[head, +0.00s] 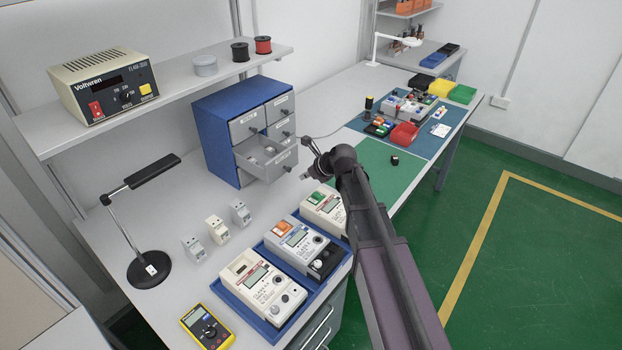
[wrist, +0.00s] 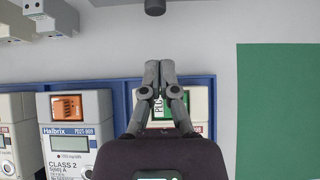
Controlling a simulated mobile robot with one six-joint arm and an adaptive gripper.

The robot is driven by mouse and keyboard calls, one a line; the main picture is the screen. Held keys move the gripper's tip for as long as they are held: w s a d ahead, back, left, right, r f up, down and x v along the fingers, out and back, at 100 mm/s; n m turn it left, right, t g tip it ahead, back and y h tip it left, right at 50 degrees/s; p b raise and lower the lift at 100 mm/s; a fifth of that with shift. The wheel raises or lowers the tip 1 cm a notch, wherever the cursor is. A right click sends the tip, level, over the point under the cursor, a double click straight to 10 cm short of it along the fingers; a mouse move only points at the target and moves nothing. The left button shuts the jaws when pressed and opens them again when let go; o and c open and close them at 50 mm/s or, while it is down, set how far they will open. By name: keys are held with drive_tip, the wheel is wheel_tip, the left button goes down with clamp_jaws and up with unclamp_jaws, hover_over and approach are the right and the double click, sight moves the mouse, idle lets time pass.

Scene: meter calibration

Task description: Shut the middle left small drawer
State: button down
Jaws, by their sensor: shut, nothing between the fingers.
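The blue drawer cabinet (head: 215,140) stands on the bench against the wall, with grey drawer fronts and dark knobs. The middle left small drawer (head: 279,163) is pulled well out, and small items show inside it. The drawers below it are hidden. My gripper (head: 306,143) is just right of the open drawer's front, apparently apart from it. In the wrist view my gripper (wrist: 160,66) has its fingertips together and holds nothing. A dark knob-like cylinder (wrist: 154,6) shows at that view's top edge, ahead of the fingertips.
Meters in a blue tray (head: 260,318) sit at the bench's front, partly below my arm. Several small breakers (head: 218,230) stand left of them. A desk lamp (head: 149,269) is at the left. The green mat (head: 385,172) is mostly clear.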

drive_tip(key=shift+w+a, duration=1.2)
drive_tip(key=shift+a, duration=0.3)
drive_tip(key=shift+r, duration=0.1)
drive_tip(key=shift+w+a, duration=0.1)
approach(256, 157)
drive_tip(key=x, duration=0.4)
drive_tip(key=shift+w+a, duration=0.2)
drive_tip(key=shift+a, duration=0.1)
